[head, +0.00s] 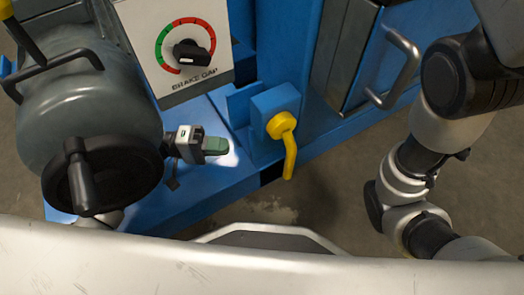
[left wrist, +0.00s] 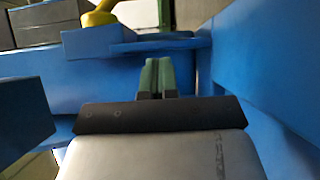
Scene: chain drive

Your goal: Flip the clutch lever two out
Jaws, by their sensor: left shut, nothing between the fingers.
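A yellow lever (head: 289,150) sticks out of a blue box (head: 274,101) on the machine's front. It points downward in the head view, and no number shows on it. My left gripper (head: 222,146) is to the left of the lever, apart from it, with its green fingers shut and empty. In the left wrist view the shut fingers (left wrist: 158,75) point at blue machine panels. A yellow part (left wrist: 99,15) shows at the top left there, cut by the frame edge; it is probably the lever. My right arm is at the right, its gripper not visible.
A grey drum (head: 95,100) and a black handwheel (head: 128,165) stand at the left. A brake gap dial (head: 190,53) is above my left gripper. A grey door handle (head: 405,68) sticks out at the upper right. Bare floor lies below the lever.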

